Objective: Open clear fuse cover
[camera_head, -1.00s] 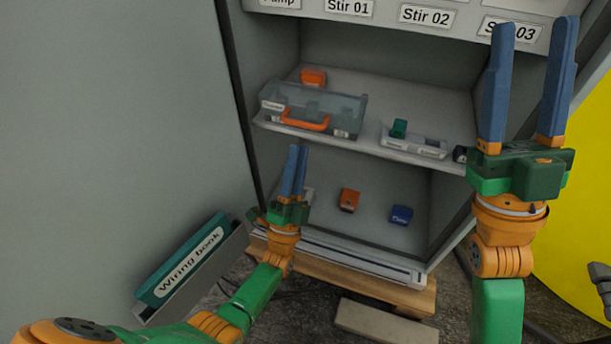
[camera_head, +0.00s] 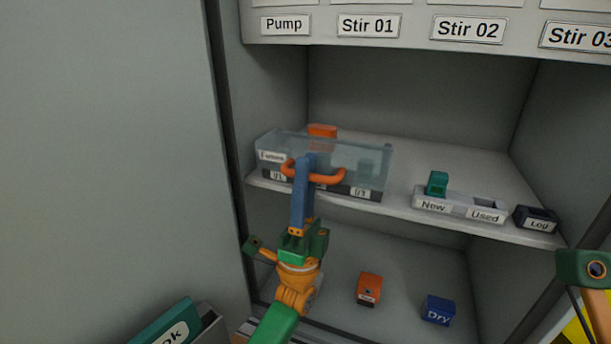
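The clear fuse cover (camera_head: 376,157) is a see-through box with an orange handle (camera_head: 329,180) on its front. It stands closed over the left part of the upper shelf. My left gripper (camera_head: 307,163) is at the handle, with its blue fingers pointing up in front of the cover and overlapping the handle's left half. The fingers line up in this view, so I cannot tell whether they are parted or closed on the handle. My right gripper's fingers are out of view; only a part of my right arm shows at the right edge.
Behind the cover is an orange block (camera_head: 322,131). To the right are a New/Used holder (camera_head: 459,205) with a green block (camera_head: 437,183), and a dark Log box (camera_head: 536,218). Below lie an orange block (camera_head: 369,289) and a blue Dry block (camera_head: 438,310). The cabinet's left wall is close.

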